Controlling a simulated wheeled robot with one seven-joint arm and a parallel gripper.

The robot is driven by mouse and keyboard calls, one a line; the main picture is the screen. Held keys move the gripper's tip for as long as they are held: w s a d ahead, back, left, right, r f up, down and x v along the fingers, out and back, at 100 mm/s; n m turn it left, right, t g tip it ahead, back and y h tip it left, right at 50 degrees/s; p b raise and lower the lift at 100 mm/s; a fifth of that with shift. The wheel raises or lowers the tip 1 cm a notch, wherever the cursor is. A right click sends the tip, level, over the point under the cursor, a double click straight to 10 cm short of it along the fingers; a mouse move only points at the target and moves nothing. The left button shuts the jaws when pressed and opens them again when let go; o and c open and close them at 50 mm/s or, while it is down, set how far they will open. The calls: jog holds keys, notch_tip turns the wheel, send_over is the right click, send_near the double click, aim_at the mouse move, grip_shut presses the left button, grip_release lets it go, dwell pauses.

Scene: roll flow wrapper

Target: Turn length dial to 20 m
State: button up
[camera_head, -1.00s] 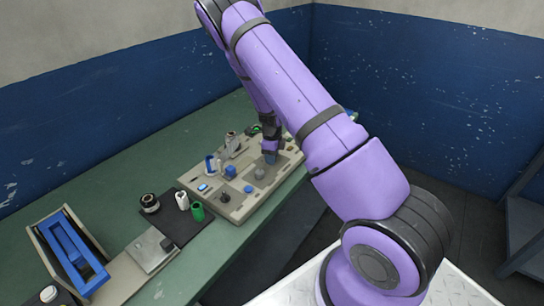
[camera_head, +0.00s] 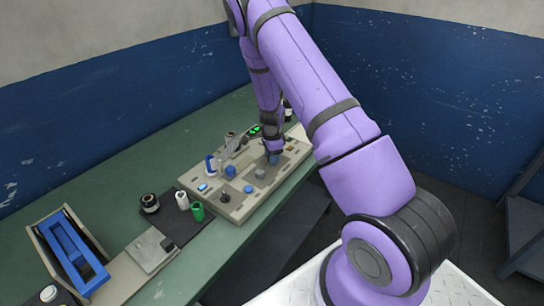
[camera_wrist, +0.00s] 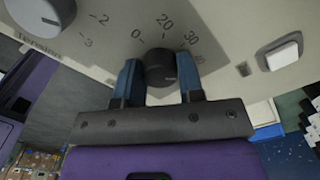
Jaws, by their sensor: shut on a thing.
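The black length dial (camera_wrist: 160,68) shows in the wrist view between the two blue fingertips of my gripper (camera_wrist: 160,80). My gripper is shut on the dial's sides. Printed marks around it include 0, 20 (camera_wrist: 165,23) and 30 (camera_wrist: 190,38). A pale line on the dial's right side seems to be its pointer, but I cannot read its exact setting. In the head view, my gripper (camera_head: 274,157) is low over the right part of the beige wrapper panel (camera_head: 240,208), and the dial itself is hidden there.
A large grey dial (camera_wrist: 38,15) and a white switch (camera_wrist: 284,53) flank the gripped dial in the wrist view. The panel also carries a grey knob (camera_head: 260,173) and blue knob (camera_head: 230,171).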

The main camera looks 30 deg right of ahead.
jog(key=n, duration=0.4)
jog(key=shift+d, duration=0.1)
jog(key=n, duration=0.8)
jog(key=shift+n, duration=2.3)
jog(key=o, duration=0.9)
jog(key=shift+r, duration=0.1)
notch_tip(320, 180, up, 11)
jog(key=shift+f, duration=0.15)
